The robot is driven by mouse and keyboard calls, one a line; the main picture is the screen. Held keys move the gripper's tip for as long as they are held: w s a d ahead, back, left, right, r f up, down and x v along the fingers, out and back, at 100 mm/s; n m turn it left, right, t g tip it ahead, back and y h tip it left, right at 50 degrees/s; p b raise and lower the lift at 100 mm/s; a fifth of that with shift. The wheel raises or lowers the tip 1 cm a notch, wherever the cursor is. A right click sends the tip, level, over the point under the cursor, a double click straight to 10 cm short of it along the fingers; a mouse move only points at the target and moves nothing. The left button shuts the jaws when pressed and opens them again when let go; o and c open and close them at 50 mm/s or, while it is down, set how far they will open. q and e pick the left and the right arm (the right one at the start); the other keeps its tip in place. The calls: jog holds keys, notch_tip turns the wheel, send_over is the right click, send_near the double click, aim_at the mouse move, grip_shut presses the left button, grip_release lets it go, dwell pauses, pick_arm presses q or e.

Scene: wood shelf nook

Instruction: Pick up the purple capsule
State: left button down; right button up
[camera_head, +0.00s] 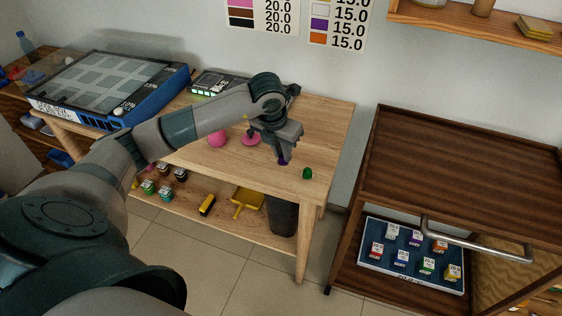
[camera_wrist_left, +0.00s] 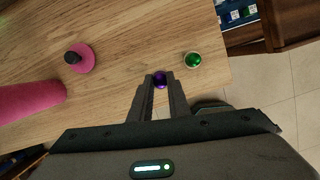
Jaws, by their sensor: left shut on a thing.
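The purple capsule (camera_wrist_left: 160,81) is between the fingertips of my left gripper (camera_wrist_left: 160,83) in the left wrist view, and the gripper is shut on it. In the head view the purple capsule (camera_head: 284,161) shows just below the fingers of my left gripper (camera_head: 283,156), over the right part of the wooden table (camera_head: 325,125). I cannot tell whether the capsule still touches the table. My right gripper is not in view.
A green capsule (camera_head: 307,173) stands close by, near the table's front edge. A pink round object (camera_head: 217,139) and a pink disc (camera_head: 250,141) with a dark knob are left of the gripper. A wooden cart (camera_head: 450,170) is at right. The table's right end is clear.

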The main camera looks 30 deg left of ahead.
pick_arm(q)
jog(key=d+r+b, duration=0.2)
jog(key=d+r, duration=0.4)
jog(key=d, duration=0.5)
jog(key=shift+w+d+r, duration=0.15)
jog(key=shift+w+r, duration=0.05)
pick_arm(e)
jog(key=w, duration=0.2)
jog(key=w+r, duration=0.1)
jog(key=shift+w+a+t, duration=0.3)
